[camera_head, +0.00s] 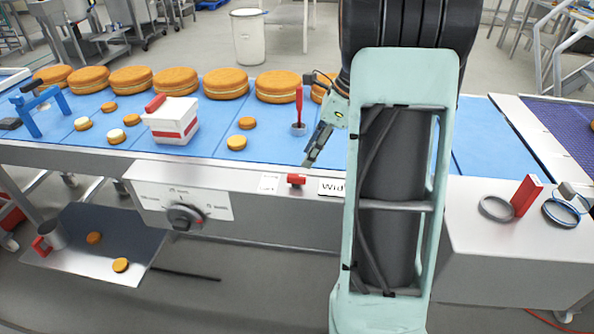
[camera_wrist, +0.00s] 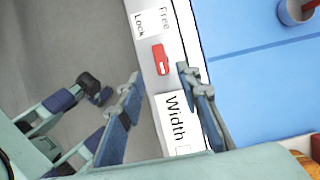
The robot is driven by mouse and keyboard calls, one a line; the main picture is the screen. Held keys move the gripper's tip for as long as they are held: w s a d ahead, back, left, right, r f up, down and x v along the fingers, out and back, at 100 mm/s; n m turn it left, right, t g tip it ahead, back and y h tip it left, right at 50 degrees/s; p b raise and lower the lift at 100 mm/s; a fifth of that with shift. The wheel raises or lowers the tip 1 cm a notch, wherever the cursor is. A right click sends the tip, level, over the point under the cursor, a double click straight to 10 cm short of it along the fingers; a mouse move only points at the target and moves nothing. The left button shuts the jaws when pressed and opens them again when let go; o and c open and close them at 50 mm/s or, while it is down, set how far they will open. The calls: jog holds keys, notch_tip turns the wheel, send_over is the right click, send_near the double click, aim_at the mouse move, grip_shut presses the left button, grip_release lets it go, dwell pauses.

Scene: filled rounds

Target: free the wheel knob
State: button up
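A small red lever (camera_head: 296,180) sits on the front rail of the conveyor. In the wrist view the red lever (camera_wrist: 161,60) lies beside a label (camera_wrist: 150,22) reading "Free" and "Lock", and above a "Width" label (camera_wrist: 178,120). A dark round knob (camera_head: 185,216) with a red mark sits on a white scale plate at the left of the rail. My gripper (camera_head: 318,150) is above the rail, close to the red lever. In the wrist view my gripper (camera_wrist: 160,76) is open and empty, its fingertips to either side of the lever's line of view; contact cannot be told.
The blue belt (camera_head: 275,140) carries several orange-brown filled rounds, a red-and-white box (camera_head: 172,120) and a red-handled tool (camera_head: 299,108) in a small cup. Rings (camera_head: 496,208) and a red block (camera_head: 526,195) lie at right. A lower tray (camera_head: 95,250) holds two small rounds and a cup.

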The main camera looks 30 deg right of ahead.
aim_at(297, 175)
jog(key=x, duration=0.8)
jog(key=shift+w+b, duration=0.1)
jog(key=shift+b, duration=0.2)
jog(key=shift+r, duration=0.1)
jog(key=shift+c, duration=0.3)
grip_shut()
